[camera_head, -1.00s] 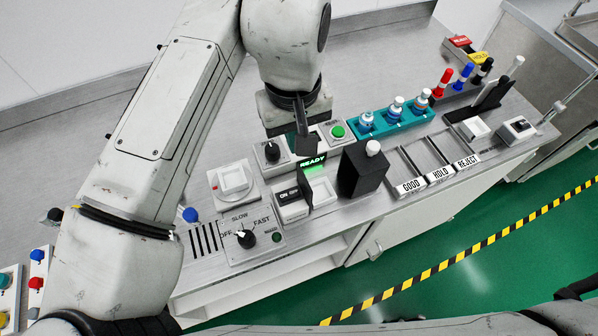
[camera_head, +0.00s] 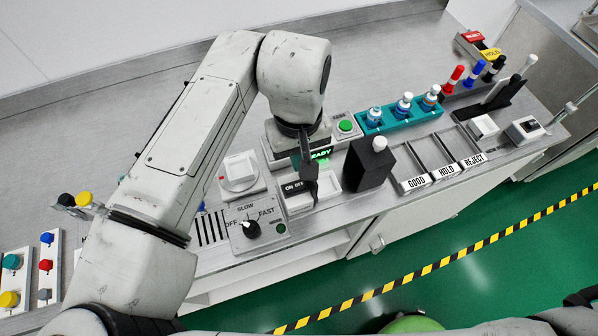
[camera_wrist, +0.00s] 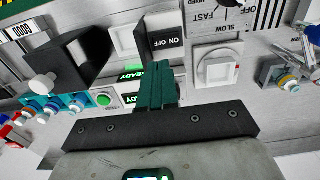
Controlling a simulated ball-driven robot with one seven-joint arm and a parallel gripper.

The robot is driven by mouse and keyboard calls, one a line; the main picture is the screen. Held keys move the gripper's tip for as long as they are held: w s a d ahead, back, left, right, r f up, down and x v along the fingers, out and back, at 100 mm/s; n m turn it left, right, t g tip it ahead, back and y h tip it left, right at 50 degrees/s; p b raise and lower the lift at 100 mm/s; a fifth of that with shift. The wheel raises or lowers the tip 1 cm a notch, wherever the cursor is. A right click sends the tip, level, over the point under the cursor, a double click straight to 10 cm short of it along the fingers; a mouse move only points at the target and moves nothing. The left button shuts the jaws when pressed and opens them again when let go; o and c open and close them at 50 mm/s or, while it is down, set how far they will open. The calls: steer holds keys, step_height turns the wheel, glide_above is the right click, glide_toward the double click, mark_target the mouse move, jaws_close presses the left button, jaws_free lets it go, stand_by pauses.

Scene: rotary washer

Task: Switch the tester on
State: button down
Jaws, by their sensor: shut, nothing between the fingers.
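The tester's ON/OFF switch, with a black labelled face (camera_head: 293,188) and a white housing (camera_head: 297,203), is on the front of the bench, below a lit green READY display (camera_head: 321,154). The wrist view also shows the black ON OFF face (camera_wrist: 163,42). My gripper (camera_head: 313,192) is shut and empty, with its dark fingers pointing down at the switch's right side. In the wrist view the shut fingers (camera_wrist: 158,66) end close to the black face. I cannot tell whether they touch it. My gripper hides part of the switch and display.
A SLOW/FAST dial (camera_head: 252,230) is left of the switch, with a white square button (camera_head: 239,170) above it. A black block (camera_head: 369,165) with a white top stands right. A green button (camera_head: 345,125) and a teal vial rack (camera_head: 387,122) are behind.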

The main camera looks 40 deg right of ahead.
mark_target(299, 184)
step_height(299, 184, down, 8)
steer(key=shift+r+p, duration=0.15)
steer(key=shift+p, duration=0.5)
